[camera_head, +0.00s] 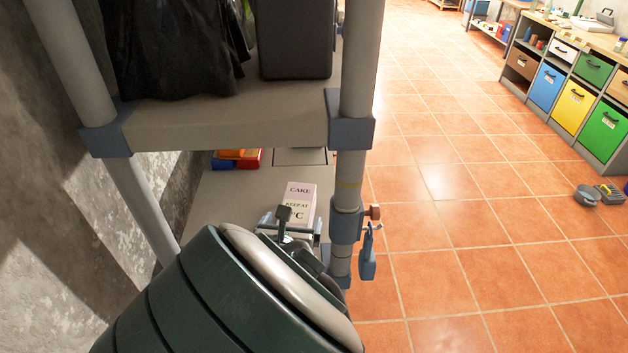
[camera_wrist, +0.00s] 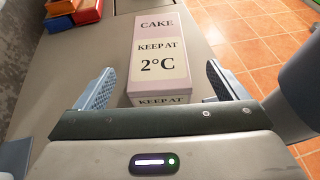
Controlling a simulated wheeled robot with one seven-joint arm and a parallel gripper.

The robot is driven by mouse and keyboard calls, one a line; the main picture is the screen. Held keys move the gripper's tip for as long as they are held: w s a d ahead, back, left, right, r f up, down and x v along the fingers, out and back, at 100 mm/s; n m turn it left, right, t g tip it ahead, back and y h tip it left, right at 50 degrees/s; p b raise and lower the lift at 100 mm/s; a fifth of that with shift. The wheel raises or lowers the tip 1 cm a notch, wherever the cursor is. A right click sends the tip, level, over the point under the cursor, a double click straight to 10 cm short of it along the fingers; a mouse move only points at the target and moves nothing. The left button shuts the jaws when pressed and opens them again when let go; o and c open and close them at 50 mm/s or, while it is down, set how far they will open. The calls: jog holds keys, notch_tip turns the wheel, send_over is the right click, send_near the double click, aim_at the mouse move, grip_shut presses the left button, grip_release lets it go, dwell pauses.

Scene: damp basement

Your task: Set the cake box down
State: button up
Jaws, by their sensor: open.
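The cake box (camera_head: 299,200) is a pale pink and cream carton marked "CAKE" and "KEEP AT 2°C". It rests on the lower shelf (camera_head: 222,208) of a rack. In the wrist view the cake box (camera_wrist: 160,62) lies just beyond my gripper (camera_wrist: 152,92). My gripper is open, with one finger on each side of the box's near end and a gap on both sides. In the head view my gripper (camera_head: 290,225) is partly hidden behind my own arm.
Red, orange and blue boxes (camera_head: 240,158) sit deeper on the same shelf; they also show in the wrist view (camera_wrist: 72,12). A grey rack post (camera_head: 349,180) with a blue clamp stands right of the box. The upper shelf (camera_head: 225,130) holds a black bag and dark case.

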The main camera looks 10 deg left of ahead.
aim_at(296, 208)
jog(key=shift+x, duration=3.05)
jog(key=shift+w+a+r, duration=0.1)
jog(key=shift+r, duration=0.1)
jog(key=c, duration=1.3)
jog(key=shift+r, duration=0.1)
jog(key=shift+c, duration=1.1)
jog(key=shift+r, duration=0.1)
